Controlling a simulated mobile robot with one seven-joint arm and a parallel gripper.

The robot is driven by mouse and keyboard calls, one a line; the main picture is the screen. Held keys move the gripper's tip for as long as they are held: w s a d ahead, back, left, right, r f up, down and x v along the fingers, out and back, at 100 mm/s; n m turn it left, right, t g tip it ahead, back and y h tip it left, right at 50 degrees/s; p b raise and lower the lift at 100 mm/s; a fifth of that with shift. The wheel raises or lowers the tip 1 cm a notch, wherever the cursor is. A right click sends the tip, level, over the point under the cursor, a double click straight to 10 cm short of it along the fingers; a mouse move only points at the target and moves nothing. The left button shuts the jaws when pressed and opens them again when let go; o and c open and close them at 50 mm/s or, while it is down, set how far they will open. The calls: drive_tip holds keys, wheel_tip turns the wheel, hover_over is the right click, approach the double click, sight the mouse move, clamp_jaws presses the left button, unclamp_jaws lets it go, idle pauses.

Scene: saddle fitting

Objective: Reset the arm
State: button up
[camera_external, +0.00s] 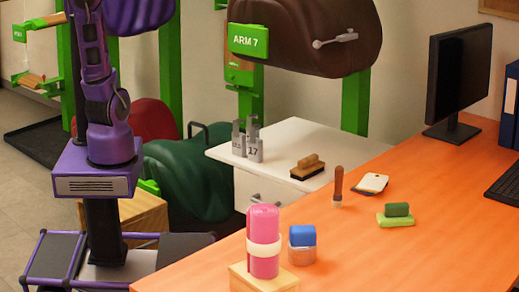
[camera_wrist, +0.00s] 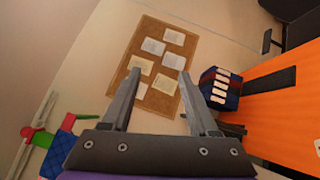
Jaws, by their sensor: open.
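My gripper (camera_wrist: 160,98) shows in the wrist view with its two grey fingers spread apart and nothing between them. It points toward a wall with a cork board (camera_wrist: 141,45) that holds several paper sheets. In the external view my purple arm rises at the left and runs out of the top of the picture, so the gripper is hidden there. No object is in contact with the fingers.
An orange desk (camera_external: 375,255) fills the right, with a pink roll (camera_external: 263,240), a blue-topped jar (camera_external: 302,243), a brush (camera_external: 338,186) and a monitor (camera_external: 459,80). A white cabinet (camera_external: 290,140) stands behind it. A brown saddle (camera_external: 310,35) hangs on a green stand.

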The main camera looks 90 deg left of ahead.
drive_tip(key=s+d+f+m+g+h, duration=0.3)
drive_tip(key=s+d+f+m+h, duration=0.2)
drive_tip(key=s+d+f+m, duration=0.4)
drive_tip(key=s+d+f+m+g+p, duration=0.15)
drive_tip(key=s+f+m+g, duration=0.35)
drive_tip(key=s+f+m, duration=0.55)
drive_tip(key=s+a+f+m+g+y+p, duration=0.1)
drive_tip(key=s+a+f+m+g, duration=0.2)
drive_tip(key=s+a+f+m, duration=0.3)
drive_tip(key=s+a+f+n+g+y, duration=0.1)
drive_tip(key=s+a+f+n, duration=0.1)
drive_tip(key=a+f, duration=0.3)
drive_tip(key=s+a+f+n+g+y, duration=0.2)
drive_tip(key=a+f, duration=0.4)
drive_tip(key=a, duration=0.3)
drive_tip(key=shift+s+n+y, duration=0.3)
drive_tip(key=shift+s+n, duration=0.05)
drive_tip(key=shift+f, duration=0.1)
